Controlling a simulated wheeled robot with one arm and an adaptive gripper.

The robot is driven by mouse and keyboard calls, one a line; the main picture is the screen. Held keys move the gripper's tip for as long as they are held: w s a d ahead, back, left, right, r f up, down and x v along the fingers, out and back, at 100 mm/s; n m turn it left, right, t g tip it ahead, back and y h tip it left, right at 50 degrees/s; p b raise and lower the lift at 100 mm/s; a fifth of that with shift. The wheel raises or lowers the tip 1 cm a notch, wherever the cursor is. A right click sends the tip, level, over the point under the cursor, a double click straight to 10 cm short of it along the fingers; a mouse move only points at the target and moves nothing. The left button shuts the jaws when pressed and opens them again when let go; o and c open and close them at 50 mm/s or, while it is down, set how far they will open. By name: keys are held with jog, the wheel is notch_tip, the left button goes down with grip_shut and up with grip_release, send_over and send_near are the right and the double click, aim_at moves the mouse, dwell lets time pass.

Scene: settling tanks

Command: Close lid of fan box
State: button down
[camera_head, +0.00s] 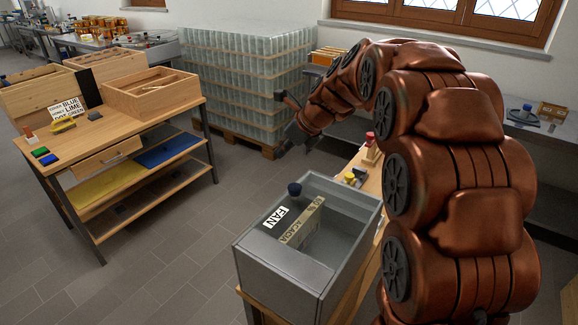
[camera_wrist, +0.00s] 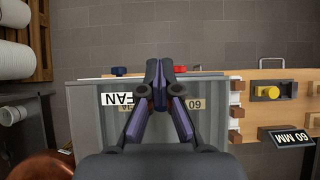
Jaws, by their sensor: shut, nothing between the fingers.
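The fan box (camera_head: 288,262) is a grey box with a white FAN label (camera_head: 276,217) and a tan label (camera_head: 302,221) showing at its top. Its top looks clear or see-through; I cannot tell how far the lid is shut. A dark blue knob (camera_head: 294,188) shows at the box's far left edge. In the wrist view the box (camera_wrist: 86,125) lies beneath my gripper (camera_wrist: 157,72), whose fingers are together and empty and hide its middle. In the head view, my gripper (camera_head: 292,118) is beyond the box and above it, apart from the knob.
The box stands on a wooden bench, with red and yellow items (camera_head: 370,150) behind it. A wooden workbench (camera_head: 120,140) stands left across free floor.

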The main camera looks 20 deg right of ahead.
jog(key=shift+w+a+r+b, duration=0.55)
jog(key=shift+w+a+r, duration=0.45)
jog(key=shift+r, duration=1.25)
jog(key=s+f+n+g+h, duration=0.1)
jog(key=s+f+n+g, duration=0.1)
jog(key=s+f+n, duration=0.3)
jog(key=s+f+n+g+h, duration=0.2)
jog(key=s+n, duration=1.2)
jog(key=s, duration=1.1)
jog(key=s+f+n+g+h, duration=0.1)
jog(key=s+f+n+g, duration=0.2)
jog(key=s+f+n, duration=0.4)
jog(key=s+n, duration=0.2)
jog(key=s, duration=0.6)
jog(key=shift+a+f+n+g, duration=0.2)
jog(key=shift+f+n+g, duration=0.1)
jog(key=shift+f+g, duration=0.1)
